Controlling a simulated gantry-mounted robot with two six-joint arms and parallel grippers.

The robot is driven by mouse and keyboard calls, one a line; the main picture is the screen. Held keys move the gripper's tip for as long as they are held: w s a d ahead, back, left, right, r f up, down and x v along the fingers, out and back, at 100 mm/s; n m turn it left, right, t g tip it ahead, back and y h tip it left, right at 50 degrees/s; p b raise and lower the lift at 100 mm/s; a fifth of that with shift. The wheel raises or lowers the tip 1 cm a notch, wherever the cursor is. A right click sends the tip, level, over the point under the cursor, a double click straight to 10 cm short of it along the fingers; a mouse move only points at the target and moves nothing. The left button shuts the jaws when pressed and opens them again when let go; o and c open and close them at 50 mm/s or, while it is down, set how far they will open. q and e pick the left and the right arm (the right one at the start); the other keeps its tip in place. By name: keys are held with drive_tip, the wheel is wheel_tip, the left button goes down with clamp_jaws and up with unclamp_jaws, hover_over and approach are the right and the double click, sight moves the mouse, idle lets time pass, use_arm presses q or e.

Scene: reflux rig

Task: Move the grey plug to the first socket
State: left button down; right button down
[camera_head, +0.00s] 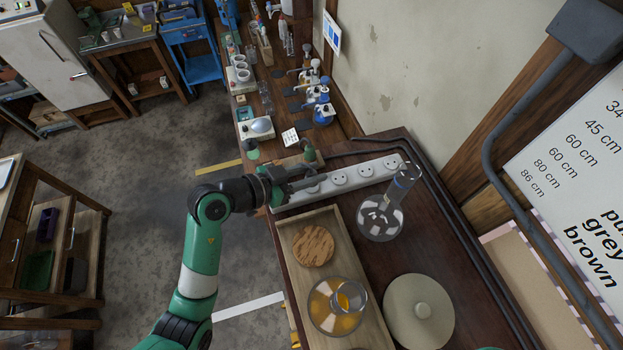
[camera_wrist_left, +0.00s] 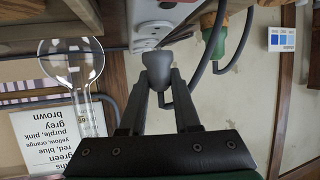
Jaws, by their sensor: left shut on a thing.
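The grey plug (camera_wrist_left: 157,68) is held between the fingertips of my left gripper (camera_wrist_left: 160,95) in the left wrist view. It is close to the white power strip (camera_wrist_left: 150,14), and I cannot tell whether it touches a socket. In the head view my left gripper (camera_head: 303,181) is over the near left end of the power strip (camera_head: 352,175). The gripper and arm hide that end of the strip, and several round sockets to the right look empty. The grey plug is hard to make out in the head view. My right gripper is not in view.
A round glass flask (camera_head: 380,217) stands just in front of the strip. A wooden tray (camera_head: 289,245) holds a cork ring (camera_head: 313,246) and a flask of orange liquid (camera_head: 333,313). Cables run along the wall.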

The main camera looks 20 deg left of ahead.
use_arm(q)
drive_tip(key=shift+f, duration=0.75)
drive_tip(key=shift+f, duration=0.3)
idle(0.4)
drive_tip(key=c, duration=0.6)
unclamp_jaws()
drive_tip(key=shift+o, duration=0.2)
drive_tip(key=v, duration=1.1)
drive_tip(key=shift+s+a+r, duration=0.1)
drive_tip(key=shift+s+a, duration=0.1)
drive_tip(key=shift+s, duration=0.05)
